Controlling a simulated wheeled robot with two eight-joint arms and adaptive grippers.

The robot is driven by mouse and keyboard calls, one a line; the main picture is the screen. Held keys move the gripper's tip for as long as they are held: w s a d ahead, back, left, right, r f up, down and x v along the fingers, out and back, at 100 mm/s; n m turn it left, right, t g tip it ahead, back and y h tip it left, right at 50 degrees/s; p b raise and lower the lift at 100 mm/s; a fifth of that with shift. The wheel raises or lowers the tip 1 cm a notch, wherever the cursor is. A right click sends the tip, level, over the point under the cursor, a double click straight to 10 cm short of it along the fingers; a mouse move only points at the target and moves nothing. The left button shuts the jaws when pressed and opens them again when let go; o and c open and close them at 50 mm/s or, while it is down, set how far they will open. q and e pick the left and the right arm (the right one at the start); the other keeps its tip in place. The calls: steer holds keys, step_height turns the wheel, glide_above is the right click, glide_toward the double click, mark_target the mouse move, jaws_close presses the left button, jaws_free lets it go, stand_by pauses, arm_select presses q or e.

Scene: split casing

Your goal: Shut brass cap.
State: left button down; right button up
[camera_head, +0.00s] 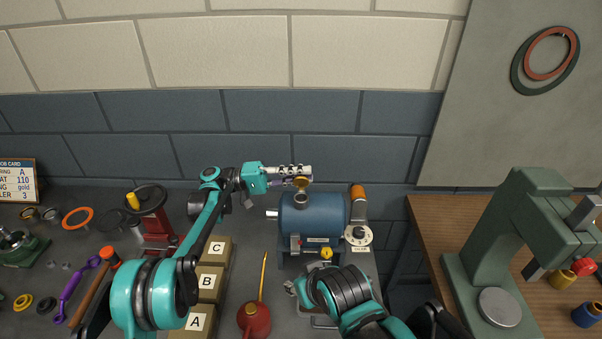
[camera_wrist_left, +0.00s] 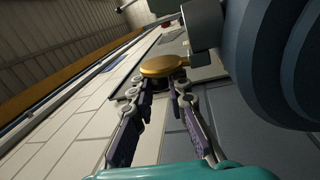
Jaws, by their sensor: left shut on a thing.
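The brass cap (camera_head: 301,182) is a small round gold lid at the top of the blue casing (camera_head: 312,218), above its grey filler neck (camera_head: 301,198). My left gripper (camera_head: 307,175) reaches in from the left at the cap. In the left wrist view the cap (camera_wrist_left: 163,66) looks tilted beside the grey neck (camera_wrist_left: 203,24). The left fingertips (camera_wrist_left: 162,84) are closed at its edge, and the blue casing (camera_wrist_left: 285,55) fills the right side. My right arm is low in front of the casing. Its fingers are not clear.
Yellow blocks marked A, B and C (camera_head: 210,282) stand left of the casing. A red oil can (camera_head: 254,318) with a long spout stands in front. A dial (camera_head: 358,236) is at the casing's right. A green press (camera_head: 510,240) stands on the wooden bench at right.

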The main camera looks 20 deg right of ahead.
mark_target(301, 186)
arm_select(q)
steer(key=m, duration=0.3)
steer(key=s+m, duration=0.1)
steer(key=shift+a+r+g+y, duration=0.15)
steer(key=shift+a+g+y, duration=0.1)
steer(key=shift+g+y, duration=0.15)
steer(key=m, duration=0.1)
steer(key=s+m, duration=0.1)
steer(key=m, duration=0.1)
steer(key=m+p, duration=0.1)
steer(key=m, duration=0.1)
steer(key=shift+s+a+g+y, duration=0.25)
steer(key=shift+a+g+y, duration=0.05)
steer(key=shift+a+y, duration=0.1)
steer(key=m, duration=0.2)
steer(key=s+m, duration=0.1)
steer(key=m, duration=0.1)
steer(key=shift+a+f+y, duration=0.2)
steer(key=shift+f+y, duration=0.15)
steer(key=shift+y, duration=0.05)
steer(key=shift+s+a+f+m, duration=0.1)
steer(key=shift+s+f+m, duration=0.1)
steer(key=shift+m, duration=0.6)
steer(key=shift+s+a+f+m, duration=0.1)
steer(key=shift+s+f+m, duration=0.05)
steer(key=shift+m, duration=0.65)
steer(key=shift+s+a+f+m, duration=0.1)
steer(key=shift+s+f+m, duration=0.1)
steer(key=shift+m, duration=0.6)
steer(key=shift+y, duration=0.3)
